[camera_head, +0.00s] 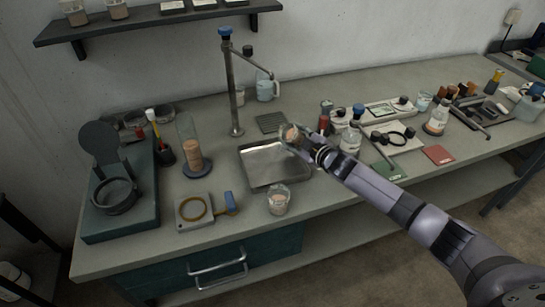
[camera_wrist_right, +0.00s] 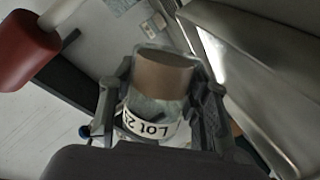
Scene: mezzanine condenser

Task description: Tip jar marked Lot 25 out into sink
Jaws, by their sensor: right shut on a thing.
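The jar marked Lot 25 (camera_wrist_right: 163,78) is clear with brown contents and a white label. It is between the fingers of my right gripper (camera_wrist_right: 160,105), which is shut on it. In the head view the jar (camera_head: 290,133) is at the end of my right gripper (camera_head: 298,138), by the back right corner of the sink. The jar's exact tilt is hard to tell. My left gripper is not in view.
Another jar with pale brown contents (camera_head: 278,201) stands in front of the sink. A tall tap (camera_head: 234,90) rises behind it. Bottles and trays crowd the bench at right.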

